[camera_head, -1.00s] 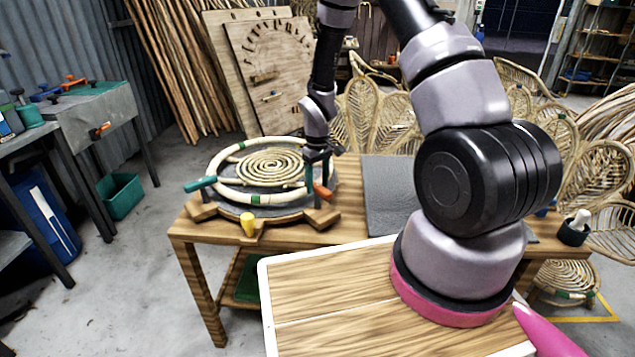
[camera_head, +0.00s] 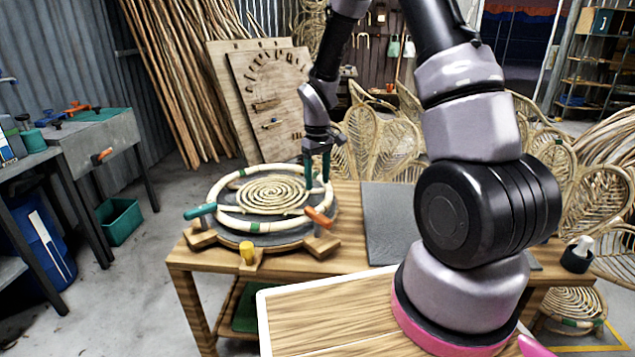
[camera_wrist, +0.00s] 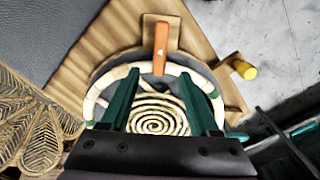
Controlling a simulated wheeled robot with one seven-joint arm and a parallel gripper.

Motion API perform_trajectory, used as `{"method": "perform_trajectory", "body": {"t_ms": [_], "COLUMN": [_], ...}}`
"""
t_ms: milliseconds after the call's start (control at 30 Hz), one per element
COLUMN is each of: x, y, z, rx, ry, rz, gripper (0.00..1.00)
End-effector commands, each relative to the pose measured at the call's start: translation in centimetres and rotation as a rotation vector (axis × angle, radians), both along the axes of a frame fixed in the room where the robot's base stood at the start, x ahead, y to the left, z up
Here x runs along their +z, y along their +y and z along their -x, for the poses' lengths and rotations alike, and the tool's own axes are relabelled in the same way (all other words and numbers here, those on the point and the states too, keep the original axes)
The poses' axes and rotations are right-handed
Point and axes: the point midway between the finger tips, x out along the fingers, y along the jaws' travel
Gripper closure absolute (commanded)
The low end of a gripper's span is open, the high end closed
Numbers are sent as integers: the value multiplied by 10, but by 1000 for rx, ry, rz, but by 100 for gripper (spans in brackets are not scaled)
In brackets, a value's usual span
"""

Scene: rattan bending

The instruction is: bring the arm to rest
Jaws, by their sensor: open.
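My gripper (camera_head: 317,172) hangs from my raised arm at the right rim of the round rattan form, its two green fingers pointing down. In the wrist view the fingers (camera_wrist: 160,105) stand apart with nothing between them, so it is open and empty. Below them a rattan ring (camera_head: 232,225) with green wraps encircles a flat rattan coil (camera_head: 268,194). Whether the fingertips touch the ring cannot be told.
The form sits on a wooden workbench (camera_head: 350,225) with an orange-handled clamp (camera_head: 318,216), a teal-handled clamp (camera_head: 200,211) and a yellow peg (camera_head: 247,252). A grey mat (camera_head: 385,225) lies to the right. Leaf-shaped rattan panels (camera_head: 375,140) stand behind.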

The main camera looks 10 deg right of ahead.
Motion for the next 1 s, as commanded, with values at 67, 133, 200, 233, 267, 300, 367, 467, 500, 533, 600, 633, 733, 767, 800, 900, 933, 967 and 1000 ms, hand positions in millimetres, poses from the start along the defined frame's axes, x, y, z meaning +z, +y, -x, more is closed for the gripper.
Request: {"method": "perform_trajectory", "body": {"t_ms": [67, 133, 200, 233, 267, 300, 367, 467, 500, 533, 600, 633, 733, 767, 800, 900, 933, 967, 1000], "x": [0, 3, 13, 20, 30, 44, 71, 119, 136, 149, 178, 190, 225, 235, 247, 275, 282, 288, 296], "y": [0, -1, -2, -4, -6, -9, -13, -22, -26, -28, -34, -36, -43, -44, -47, -51, -52, -53, -54], "z": [0, 0, 0, 1, 1, 3, 7, 21, 28, 33, 48, 54, 79, 87, 99, 127, 136, 146, 157], "rx": [0, -4, -19, -30, -45, -68, -113, -199, -234, -261, -322, -348, -431, -456, -487, -566, -589, -612, -638], "ry": [0, -3, -16, -24, -35, -53, -84, -142, -163, -181, -218, -235, -287, -302, -322, -372, -386, -398, -418], "rz": [0, 0, -2, -3, -5, -8, -16, -36, -47, -54, -76, -88, -127, -141, -159, -210, -227, -245, -268], "gripper": [38, 38, 38, 38, 38, 38, 38, 38, 38, 38, 38, 38, 38, 38, 38, 38, 38, 38, 38]}}
